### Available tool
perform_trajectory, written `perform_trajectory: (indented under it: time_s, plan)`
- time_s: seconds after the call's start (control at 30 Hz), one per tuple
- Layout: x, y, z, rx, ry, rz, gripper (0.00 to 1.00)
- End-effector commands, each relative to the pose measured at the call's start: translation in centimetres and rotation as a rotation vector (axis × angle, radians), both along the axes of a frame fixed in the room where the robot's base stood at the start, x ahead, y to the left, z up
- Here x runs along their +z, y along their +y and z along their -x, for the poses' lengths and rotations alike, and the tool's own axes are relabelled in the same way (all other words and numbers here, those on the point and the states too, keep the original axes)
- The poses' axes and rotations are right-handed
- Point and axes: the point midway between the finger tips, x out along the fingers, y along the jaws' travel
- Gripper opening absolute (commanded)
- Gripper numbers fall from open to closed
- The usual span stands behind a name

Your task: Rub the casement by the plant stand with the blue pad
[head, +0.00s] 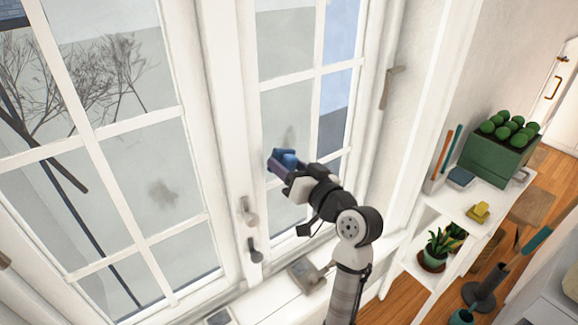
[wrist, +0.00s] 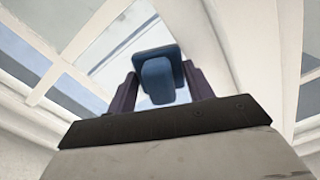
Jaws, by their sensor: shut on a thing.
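My gripper (head: 282,165) is raised in front of the right casement (head: 311,74), its purple fingers shut on the blue pad (head: 290,157). The wrist view shows the pad (wrist: 155,65) between the two fingers, with window panes and white bars beyond. I cannot tell whether the pad touches the glass. A faint grey smudge (head: 290,136) shows on the right casement just above the pad. The plant stand (head: 467,207), a white shelf unit, stands to the right of this casement, with a potted plant (head: 435,252) on its lower shelf.
The left casement (head: 196,100) has a brownish smudge (head: 162,194). Window handles (head: 251,228) stick out between the casements. A grey object (head: 306,275) lies on the sill near my arm. A green crate (head: 490,158) of green balls and a yellow item (head: 478,212) sit on the stand.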

Motion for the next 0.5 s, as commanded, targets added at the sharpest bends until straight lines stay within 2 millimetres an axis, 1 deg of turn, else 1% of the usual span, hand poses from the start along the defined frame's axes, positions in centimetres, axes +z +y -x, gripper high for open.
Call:
perform_trajectory:
  time_s: [0.5]
  plan:
    - [0.01,0.39,-0.67,0.0,-0.001,-0.001,0.34]
